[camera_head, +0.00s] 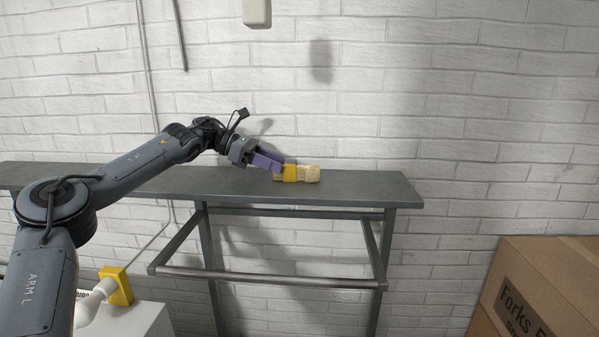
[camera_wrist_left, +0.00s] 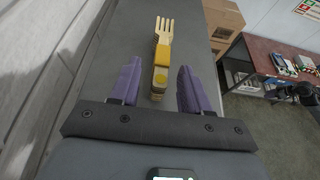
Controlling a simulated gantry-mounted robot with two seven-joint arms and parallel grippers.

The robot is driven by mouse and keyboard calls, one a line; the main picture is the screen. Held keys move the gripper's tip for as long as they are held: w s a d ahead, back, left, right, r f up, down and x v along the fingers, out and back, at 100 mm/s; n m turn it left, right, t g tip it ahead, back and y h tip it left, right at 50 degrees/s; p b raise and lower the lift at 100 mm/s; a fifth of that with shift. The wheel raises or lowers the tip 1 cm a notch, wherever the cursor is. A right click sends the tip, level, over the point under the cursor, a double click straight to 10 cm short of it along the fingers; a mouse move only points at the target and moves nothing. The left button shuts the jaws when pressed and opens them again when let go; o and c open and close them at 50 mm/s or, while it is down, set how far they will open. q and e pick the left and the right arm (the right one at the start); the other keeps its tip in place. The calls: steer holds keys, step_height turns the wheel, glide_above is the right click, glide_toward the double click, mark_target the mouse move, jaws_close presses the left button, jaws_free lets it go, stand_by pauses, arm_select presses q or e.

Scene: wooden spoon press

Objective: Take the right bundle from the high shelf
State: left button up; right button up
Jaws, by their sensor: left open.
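The bundle (camera_head: 301,173) is a pale wooden piece with a yellow band, lying on the grey high shelf (camera_head: 370,186) near its right part. In the left wrist view the bundle (camera_wrist_left: 161,62) shows fork tines at its far end and a yellow wrap around its middle. My left gripper (camera_head: 280,166) has purple fingers and is at the bundle's left end. In the left wrist view its open fingers (camera_wrist_left: 157,85) stand on either side of the bundle's near end, with gaps on both sides. No second bundle shows. My right gripper is not in view.
A white brick wall (camera_head: 480,120) stands close behind the shelf. Cardboard boxes (camera_head: 545,290) stand at the lower right. A metal rail (camera_head: 270,279) runs below the shelf. The left wrist view also shows a brown table (camera_wrist_left: 275,65) with items on it.

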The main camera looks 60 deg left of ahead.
mark_target(289, 165)
arm_select(q)
steer(key=x, duration=0.1)
steer(key=p+x, duration=0.2)
steer(key=shift+w+d+r, duration=0.2)
steer(key=shift+d, duration=0.1)
steer(key=shift+w+d+f, duration=0.3)
steer(key=shift+w+f, duration=0.05)
steer(key=shift+w, duration=0.1)
jaws_close()
